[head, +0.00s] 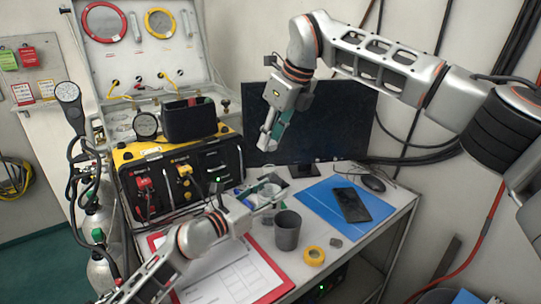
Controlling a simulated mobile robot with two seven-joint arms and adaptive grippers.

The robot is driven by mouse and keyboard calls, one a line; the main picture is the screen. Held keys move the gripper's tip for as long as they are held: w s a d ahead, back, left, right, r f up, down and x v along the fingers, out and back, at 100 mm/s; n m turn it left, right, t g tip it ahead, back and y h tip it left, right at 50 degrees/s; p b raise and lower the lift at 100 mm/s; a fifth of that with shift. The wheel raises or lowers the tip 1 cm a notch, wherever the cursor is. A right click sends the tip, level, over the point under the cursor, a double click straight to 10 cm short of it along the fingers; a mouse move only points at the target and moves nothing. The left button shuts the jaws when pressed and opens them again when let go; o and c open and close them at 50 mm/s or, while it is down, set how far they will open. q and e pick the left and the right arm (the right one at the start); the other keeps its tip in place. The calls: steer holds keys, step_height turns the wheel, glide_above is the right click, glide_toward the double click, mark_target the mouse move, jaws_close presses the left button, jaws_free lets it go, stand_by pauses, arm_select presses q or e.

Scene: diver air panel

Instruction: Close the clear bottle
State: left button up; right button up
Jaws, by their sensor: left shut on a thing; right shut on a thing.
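My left gripper (264,192) reaches in low over the desk and is shut on the clear bottle (269,188). The bottle is small and pale, largely covered by the fingers, beside the grey cup. Whether its mouth is open is too small to tell. My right gripper (268,143) points down in front of the monitor, above and apart from the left gripper. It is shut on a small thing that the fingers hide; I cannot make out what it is.
A grey cup (287,232), yellow tape roll (314,255) and red clipboard (273,266) lie near the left gripper. A black phone (351,205) rests on a blue folder (318,200). The monitor (340,125) stands behind; the yellow-black air panel (180,180) is at left.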

mark_target(269, 164)
steer(key=shift+f, duration=1.1)
steer(key=shift+f, duration=0.9)
arm_select(q)
jaws_close()
arm_select(e)
steer(key=shift+f, duration=0.55)
steer(key=m+h, duration=0.1)
steer(key=m, duration=0.2)
steer(key=m+t+h, duration=0.1)
steer(key=m, duration=0.2)
steer(key=shift+s+a, duration=0.1)
steer(key=shift+a, duration=0.1)
steer(key=m+h, duration=0.1)
steer(key=m, duration=0.2)
steer(key=shift+a+m+t, duration=0.1)
steer(key=shift+m+t, duration=0.2)
steer(key=m+h, duration=0.1)
steer(key=m, duration=0.2)
steer(key=shift+h, duration=0.3)
